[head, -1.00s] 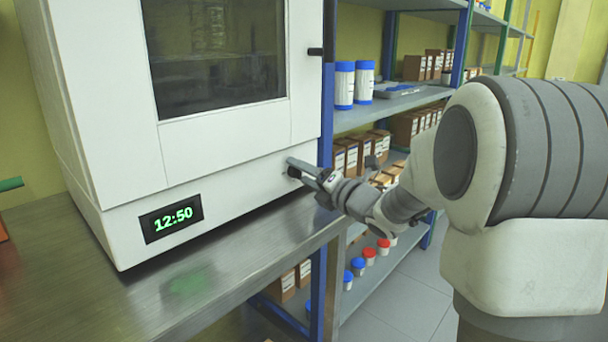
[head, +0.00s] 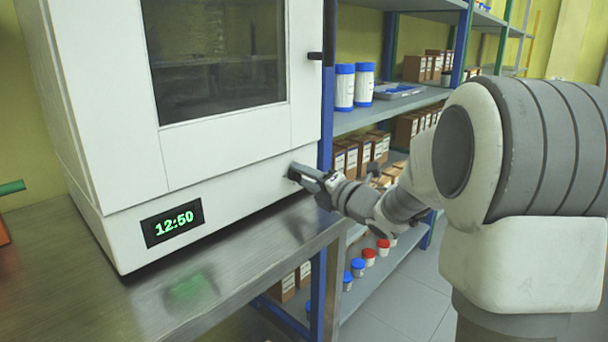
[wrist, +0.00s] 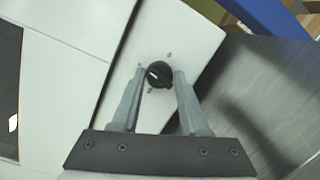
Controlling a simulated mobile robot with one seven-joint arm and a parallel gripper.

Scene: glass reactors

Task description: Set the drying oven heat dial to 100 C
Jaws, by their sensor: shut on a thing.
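The drying oven (head: 230,150) is a white cabinet with a dark window, standing on a steel bench. Its heat dial (wrist: 159,74) is a small black round knob with a pale pointer mark, low on the oven's front panel, seen in the wrist view. Small marks sit around the dial, too small to read. My gripper (wrist: 160,76) has its two grey fingers on either side of the dial and is shut on it. In the head view my gripper (head: 298,172) is at the lower right of the oven front and hides the dial.
A green digital display (head: 172,222) on the oven reads 12:50. The steel bench (head: 230,265) is bare in front of the oven. Shelves (head: 400,103) with white bottles, boxes and capped jars stand behind my arm on the right. A dark door catch (head: 315,55) sticks out at the oven's right edge.

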